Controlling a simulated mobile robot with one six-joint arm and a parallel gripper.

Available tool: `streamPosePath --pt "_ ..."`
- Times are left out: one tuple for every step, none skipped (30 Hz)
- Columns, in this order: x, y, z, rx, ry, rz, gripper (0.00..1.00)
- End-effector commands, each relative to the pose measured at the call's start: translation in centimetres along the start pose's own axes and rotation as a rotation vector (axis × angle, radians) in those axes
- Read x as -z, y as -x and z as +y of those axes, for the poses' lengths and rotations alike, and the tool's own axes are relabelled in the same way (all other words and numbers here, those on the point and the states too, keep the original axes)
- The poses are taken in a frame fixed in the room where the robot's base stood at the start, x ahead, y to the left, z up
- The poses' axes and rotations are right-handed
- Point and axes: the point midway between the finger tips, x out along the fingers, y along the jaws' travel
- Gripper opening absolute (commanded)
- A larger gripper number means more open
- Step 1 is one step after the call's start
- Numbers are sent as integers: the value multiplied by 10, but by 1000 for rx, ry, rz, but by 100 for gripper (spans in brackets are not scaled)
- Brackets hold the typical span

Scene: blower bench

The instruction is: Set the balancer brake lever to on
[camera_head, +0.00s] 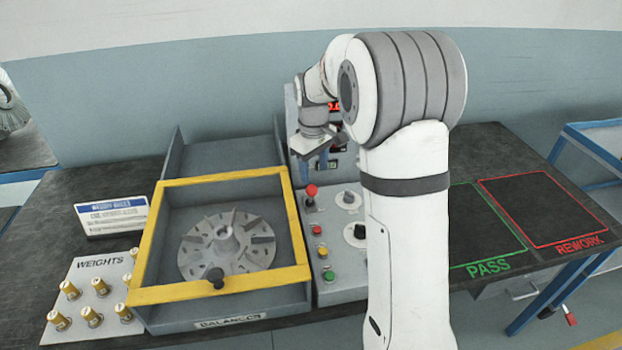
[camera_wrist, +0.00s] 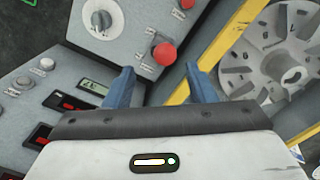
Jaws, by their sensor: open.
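The balancer brake lever, taken to be the red ball-topped lever (camera_head: 311,190), stands at the top left of the grey control panel in the head view. In the wrist view its red ball (camera_wrist: 163,54) lies just beyond my fingertips, between their lines. The on/off marking by the lever is too small to read. My gripper (camera_head: 314,168) is above the lever, pointing down. In the wrist view the two blue fingers of my gripper (camera_wrist: 161,78) are apart with nothing between them.
The balancer's yellow-framed cover (camera_head: 226,177) encloses a bladed rotor (camera_head: 228,243) left of the panel. Rotary dials (camera_head: 348,198) and red, yellow and green buttons (camera_head: 329,276) sit close by. An upright display box (camera_head: 293,124) stands behind. Weights (camera_head: 91,316) are at left.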

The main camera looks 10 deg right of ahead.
Motion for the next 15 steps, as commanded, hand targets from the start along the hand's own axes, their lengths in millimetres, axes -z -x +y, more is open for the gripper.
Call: streamPosePath --pt "1 -9 -3 2 5 -3 51" --pt "2 -14 -5 3 8 -4 51" --pt "3 -21 -6 2 11 -3 51" --pt "3 -26 -7 3 13 -4 51" --pt "4 -30 -8 2 15 -3 51" --pt "4 -36 -9 2 17 -3 51" --pt "5 -40 -10 2 18 -2 51" --pt "6 -44 -10 2 20 -2 51" --pt "6 -48 -11 2 21 -2 51" --pt "6 -51 -11 1 22 -1 51" --pt "7 -54 -12 1 23 0 51" --pt "7 -56 -12 1 25 0 51" --pt "7 -57 -13 1 26 0 51" --pt "7 -58 -13 1 26 0 51" --pt "8 -59 -13 1 27 0 51"
